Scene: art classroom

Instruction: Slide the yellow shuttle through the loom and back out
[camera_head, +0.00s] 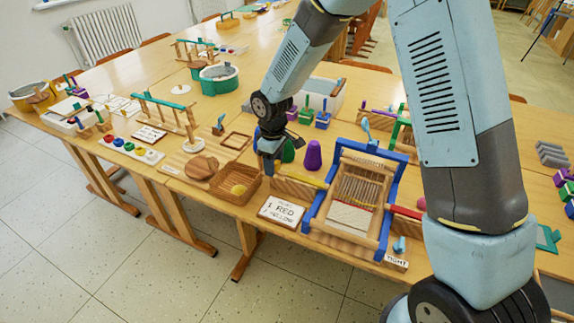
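The loom (311,216) has a blue outer frame and a wooden inner frame strung with pale threads. It stands at the front of the table, right of centre. The yellow shuttle (306,178) is a thin bar along a wooden rest (296,189) at the loom's left side, its right end close to the blue frame. A red shuttle (405,212) lies at the loom's right side. My gripper (268,168) points down at the yellow shuttle's left end. Its fingers are small and dark, so I cannot tell whether they grip the shuttle.
A card reading "1 RED" and "YELLOW" (283,211) lies left of the loom. Purple (313,156) and green (288,151) cones stand behind. A "TIGHT" label (397,262) is at the front edge.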

